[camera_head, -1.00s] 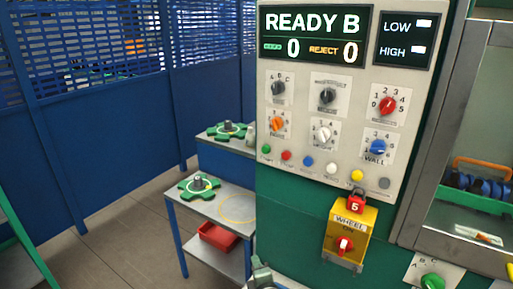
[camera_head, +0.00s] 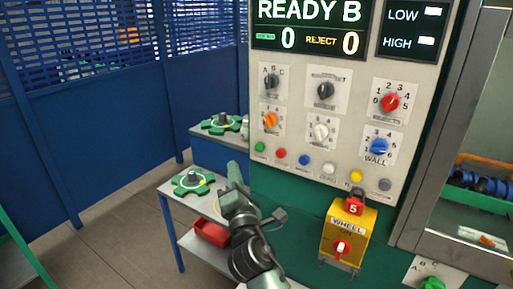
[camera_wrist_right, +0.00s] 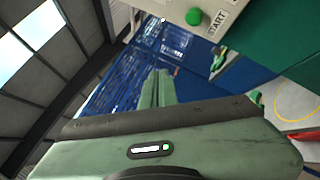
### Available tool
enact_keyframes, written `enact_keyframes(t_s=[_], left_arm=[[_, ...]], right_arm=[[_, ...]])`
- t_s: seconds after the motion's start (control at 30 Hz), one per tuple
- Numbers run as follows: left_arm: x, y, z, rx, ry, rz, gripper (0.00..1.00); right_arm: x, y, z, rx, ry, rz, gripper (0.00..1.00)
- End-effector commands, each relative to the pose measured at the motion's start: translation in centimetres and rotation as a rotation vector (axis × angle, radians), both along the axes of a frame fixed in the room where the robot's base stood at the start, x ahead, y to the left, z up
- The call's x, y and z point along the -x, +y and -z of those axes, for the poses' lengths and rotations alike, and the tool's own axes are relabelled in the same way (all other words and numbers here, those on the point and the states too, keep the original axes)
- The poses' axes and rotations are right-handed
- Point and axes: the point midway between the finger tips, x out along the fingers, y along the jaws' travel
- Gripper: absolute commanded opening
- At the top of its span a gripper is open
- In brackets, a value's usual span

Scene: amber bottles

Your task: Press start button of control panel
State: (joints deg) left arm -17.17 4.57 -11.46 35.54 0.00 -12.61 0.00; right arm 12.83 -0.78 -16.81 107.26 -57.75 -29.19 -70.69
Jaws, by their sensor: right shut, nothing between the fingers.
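The control panel (camera_head: 292,113) stands in front of me, with a display that reads READY B. Its green start button (camera_head: 259,147) is at the left end of a row of small buttons. In the right wrist view the green button (camera_wrist_right: 194,16) shows at the top, beside a START label (camera_wrist_right: 217,24). My right gripper (camera_head: 235,172) is below and a little left of the button in the head view, pointing up. It looks apart from the panel. Its fingers (camera_wrist_right: 157,88) are shut together and empty. My left gripper is not in view.
Red (camera_head: 281,153), blue (camera_head: 305,160) and other buttons sit right of the green one, with knobs above. A yellow WHEEL box (camera_head: 347,232) sticks out below. Side tables (camera_head: 178,196) with green wheel-like parts stand left. A blue fence (camera_head: 100,130) is behind.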

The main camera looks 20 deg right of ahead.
Motion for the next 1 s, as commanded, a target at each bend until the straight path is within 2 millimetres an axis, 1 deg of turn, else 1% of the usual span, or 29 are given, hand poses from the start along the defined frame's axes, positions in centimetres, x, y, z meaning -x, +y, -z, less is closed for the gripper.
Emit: enact_keyframes(t_s=[0.23, 0.37, 0.7, 0.9, 1.0], left_arm=[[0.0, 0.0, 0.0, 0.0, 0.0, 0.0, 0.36], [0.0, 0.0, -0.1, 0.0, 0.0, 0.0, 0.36], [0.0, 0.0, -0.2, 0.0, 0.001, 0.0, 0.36], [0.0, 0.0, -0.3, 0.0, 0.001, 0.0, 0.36], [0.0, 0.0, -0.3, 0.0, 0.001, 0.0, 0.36]], right_arm=[[-0.2, -0.2, 0.1, -0.001, 0.001, -0.001, 0.0], [-0.8, -0.9, 0.1, 0.0, 0.002, -0.001, 0.0], [-3.7, -4.8, 0.1, 0.0, 0.002, 0.001, 0.0], [-4.9, -6.3, 0.1, 0.0, 0.003, -0.001, 0.0], [-5.3, -6.7, 0.1, -0.002, 0.001, -0.001, 0.0]])
